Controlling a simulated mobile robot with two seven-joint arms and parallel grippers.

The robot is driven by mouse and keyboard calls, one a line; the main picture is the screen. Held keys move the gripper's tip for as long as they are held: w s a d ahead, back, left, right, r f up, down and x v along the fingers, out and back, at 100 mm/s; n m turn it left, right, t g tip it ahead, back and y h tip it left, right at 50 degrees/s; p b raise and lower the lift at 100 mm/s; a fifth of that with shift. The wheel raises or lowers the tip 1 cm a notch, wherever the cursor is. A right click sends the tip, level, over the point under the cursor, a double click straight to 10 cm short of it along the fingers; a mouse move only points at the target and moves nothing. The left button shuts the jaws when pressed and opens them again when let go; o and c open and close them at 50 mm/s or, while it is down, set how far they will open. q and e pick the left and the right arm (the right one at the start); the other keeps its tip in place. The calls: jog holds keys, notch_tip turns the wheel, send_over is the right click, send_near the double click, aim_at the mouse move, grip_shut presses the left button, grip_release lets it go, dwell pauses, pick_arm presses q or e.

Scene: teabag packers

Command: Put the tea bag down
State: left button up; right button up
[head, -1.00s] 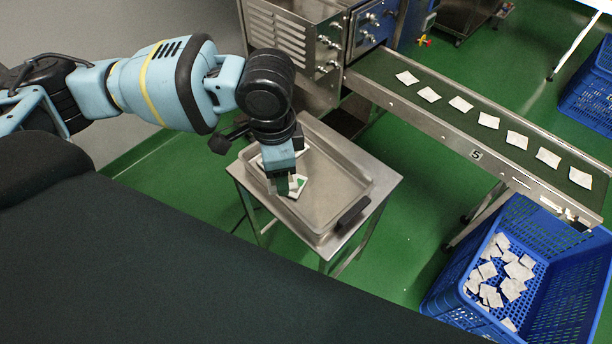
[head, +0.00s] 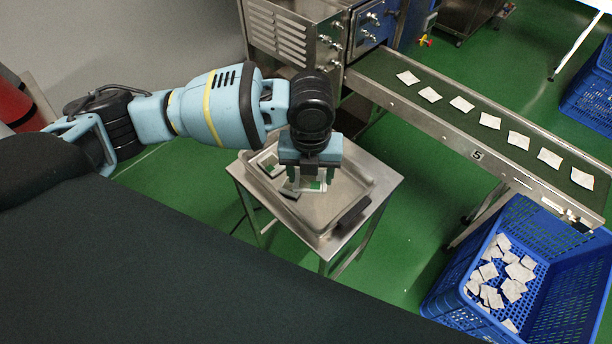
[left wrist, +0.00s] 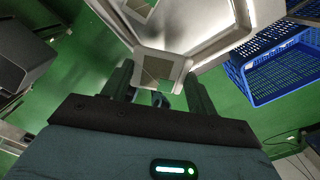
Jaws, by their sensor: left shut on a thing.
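My left gripper (head: 310,178) points down over the metal tray (head: 345,196) on a small steel table. It is shut on a white and green tea bag (head: 313,185), which also shows between the fingers in the left wrist view (left wrist: 160,68). The fingers partly hide this bag in the head view. I cannot tell whether it touches the tray. Another tea bag (head: 268,163) lies in the tray to the left, and part of one shows at the top of the left wrist view (left wrist: 140,7). My right gripper is not in view.
A conveyor (head: 400,98) with a row of several white bags runs along the right. A blue crate (head: 560,283) with loose bags stands at lower right. A steel machine (head: 285,35) stands behind the tray. The tray's front right part is bare, with a black handle (head: 352,214).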

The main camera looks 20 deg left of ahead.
aim_at(320, 178)
pick_arm(q)
jog(key=m, duration=0.2)
jog(key=d+f+m, duration=0.1)
jog(key=m, duration=0.1)
jog(key=f+m, duration=0.1)
jog(key=m, duration=0.1)
jog(key=shift+w+d+f, duration=0.1)
jog(key=shift+w+d, duration=0.1)
jog(key=shift+w, duration=0.2)
jog(key=shift+w+d+f+m, duration=0.1)
jog(key=shift+f+m, duration=0.05)
jog(key=shift+m, duration=0.5)
jog(key=shift+d+f+m, duration=0.1)
jog(key=shift+m, duration=0.55)
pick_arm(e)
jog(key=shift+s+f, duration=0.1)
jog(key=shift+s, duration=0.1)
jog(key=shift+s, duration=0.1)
pick_arm(q)
notch_tip(320, 178, down, 6)
jog(key=shift+a+r+b, duration=0.1)
jog(key=shift+b, duration=0.2)
jog(key=shift+f, duration=2.15)
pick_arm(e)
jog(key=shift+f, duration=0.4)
pick_arm(q)
jog(key=shift+f, duration=0.15)
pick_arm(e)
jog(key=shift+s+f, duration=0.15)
